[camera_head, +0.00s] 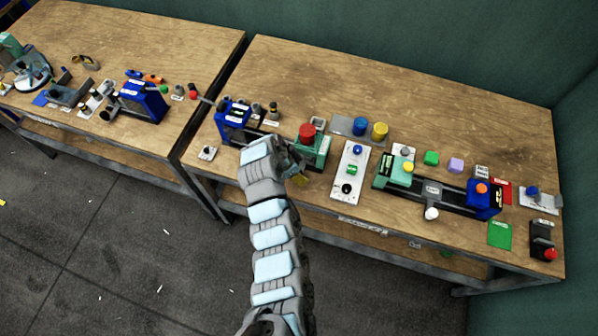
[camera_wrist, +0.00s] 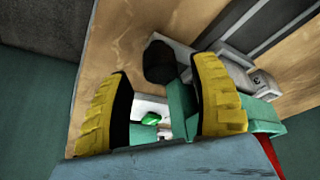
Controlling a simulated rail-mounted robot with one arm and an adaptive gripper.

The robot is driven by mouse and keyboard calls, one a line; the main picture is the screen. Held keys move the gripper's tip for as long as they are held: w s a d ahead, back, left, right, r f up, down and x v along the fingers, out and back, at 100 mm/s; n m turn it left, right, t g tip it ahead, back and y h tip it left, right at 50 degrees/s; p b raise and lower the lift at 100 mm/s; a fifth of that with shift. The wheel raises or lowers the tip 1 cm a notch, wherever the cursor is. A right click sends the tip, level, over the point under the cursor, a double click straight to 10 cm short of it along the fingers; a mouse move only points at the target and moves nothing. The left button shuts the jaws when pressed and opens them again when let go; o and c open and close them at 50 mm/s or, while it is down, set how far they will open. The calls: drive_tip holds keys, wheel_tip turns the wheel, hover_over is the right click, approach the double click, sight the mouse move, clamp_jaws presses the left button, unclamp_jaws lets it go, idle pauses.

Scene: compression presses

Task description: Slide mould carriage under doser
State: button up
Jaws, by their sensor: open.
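My gripper (camera_head: 297,172) is at the front of the right bench, beside a green housing with a red top (camera_head: 307,133), which looks like the doser. In the wrist view its two yellow fingers (camera_wrist: 163,85) are spread and hold nothing. A black knob (camera_wrist: 160,62) on a grey piece, seemingly the mould carriage (camera_wrist: 215,68), appears between and just beyond the fingertips. I cannot tell the gap in depth. Green housing parts (camera_wrist: 182,105) show beside the right finger. In the head view my arm hides the carriage and knob.
A white panel with blue, green and black buttons (camera_head: 341,180) stands right of the gripper. A similar station has a green housing (camera_head: 385,178), a carriage with white knob (camera_head: 431,213) and a blue press (camera_head: 484,204). A blue press (camera_head: 233,118) stands left of my gripper.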

drive_tip(key=v, duration=1)
drive_tip(key=shift+r, duration=0.25)
idle(0.3)
